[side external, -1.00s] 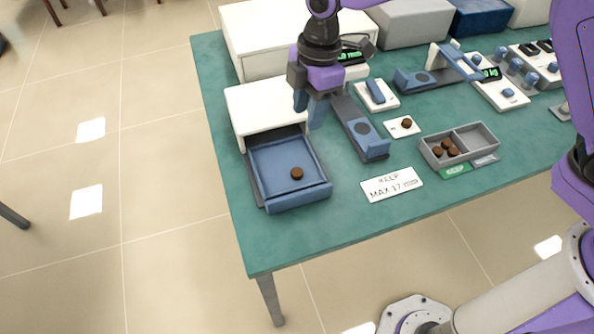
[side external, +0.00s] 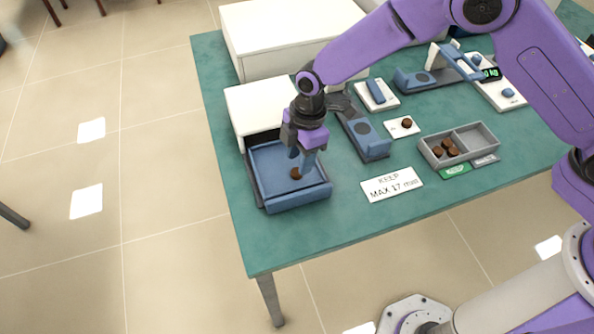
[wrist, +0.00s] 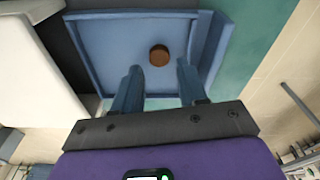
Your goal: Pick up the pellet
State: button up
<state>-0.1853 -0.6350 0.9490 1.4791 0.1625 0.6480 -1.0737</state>
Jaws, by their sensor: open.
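A brown round pellet (side external: 296,173) lies in the open blue drawer tray (side external: 283,201) at the front left of the table. In the wrist view the pellet (wrist: 159,55) lies on the tray floor, a little beyond the fingertips and between their lines. My gripper (side external: 301,163) is over the tray, pointing down, with its blue fingers apart and nothing between them. In the wrist view the gripper (wrist: 158,72) is open, its two fingertips on either side below the pellet. In the side view the fingers stand close to the pellet; whether they touch it is unclear.
The white furnace housing (side external: 258,109) stands behind the tray. A grey two-part box (side external: 483,139) holds several brown pellets in its left compartment. Another pellet (side external: 407,123) sits on a white plate. A "KEEP MAX 17" sign (side external: 392,185) lies right of the tray.

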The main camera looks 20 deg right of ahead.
jog(key=shift+a+f, duration=0.15)
jog(key=shift+f, duration=0.75)
jog(key=shift+a+f, duration=0.1)
jog(key=shift+f, duration=0.75)
grip_shut()
